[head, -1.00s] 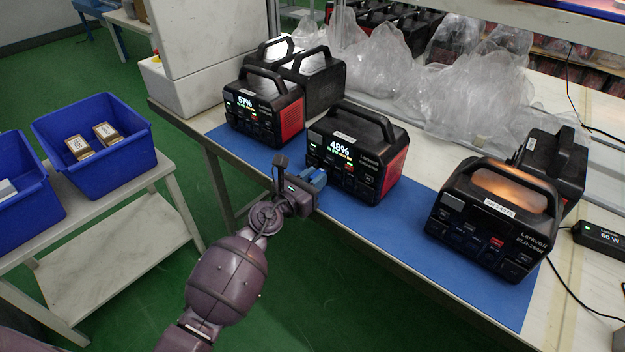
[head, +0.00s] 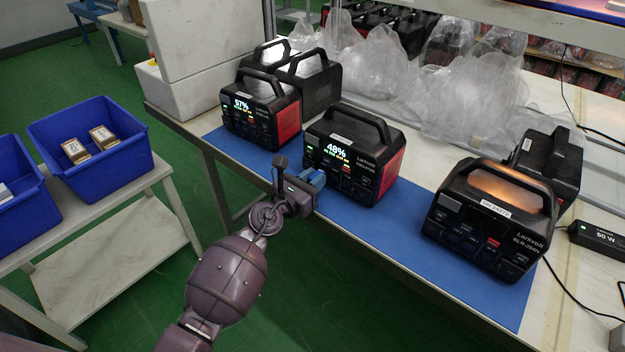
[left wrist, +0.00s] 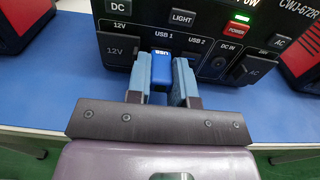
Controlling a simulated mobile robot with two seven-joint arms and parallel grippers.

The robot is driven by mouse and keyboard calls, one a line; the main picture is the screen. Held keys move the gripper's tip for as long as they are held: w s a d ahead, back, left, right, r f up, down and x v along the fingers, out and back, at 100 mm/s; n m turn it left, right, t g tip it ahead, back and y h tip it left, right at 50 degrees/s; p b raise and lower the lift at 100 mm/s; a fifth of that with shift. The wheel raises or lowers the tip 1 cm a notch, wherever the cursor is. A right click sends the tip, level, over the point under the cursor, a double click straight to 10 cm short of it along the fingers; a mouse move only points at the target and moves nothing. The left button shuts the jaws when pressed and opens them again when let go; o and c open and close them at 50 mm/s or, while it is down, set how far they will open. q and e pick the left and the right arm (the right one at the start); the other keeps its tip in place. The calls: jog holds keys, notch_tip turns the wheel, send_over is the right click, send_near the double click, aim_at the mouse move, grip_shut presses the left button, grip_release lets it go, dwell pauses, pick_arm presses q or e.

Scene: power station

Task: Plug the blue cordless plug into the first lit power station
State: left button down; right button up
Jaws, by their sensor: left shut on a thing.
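The blue plug (left wrist: 161,66), marked USB, is held between the blue-grey fingers of my left gripper (left wrist: 161,80). In the head view my left gripper (head: 314,181) is at the front of the middle power station (head: 357,150), whose screen reads 48%. In the left wrist view the plug's far end is at the USB 1 area of that station's front panel (left wrist: 185,30). I cannot tell whether it is in the socket. The left power station (head: 262,108) is lit and reads 57%. My right gripper is not in view.
A dark-screened power station (head: 490,220) stands on the right of the blue mat (head: 400,235). More stations and clear plastic bags (head: 450,85) stand behind. Blue bins (head: 95,140) sit on a side table at left. The mat before the middle station is partly clear.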

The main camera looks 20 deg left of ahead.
pick_arm(q)
jog(key=c, duration=0.9)
grip_release()
jog(key=shift+s+a, duration=0.1)
jog(key=shift+a, duration=0.1)
jog(key=v, duration=0.5)
jog(key=p+v, duration=0.1)
jog(key=v, duration=0.4)
jog(key=shift+s+d+r, duration=0.1)
jog(key=shift+s+d, duration=0.05)
jog(key=shift+s, duration=0.15)
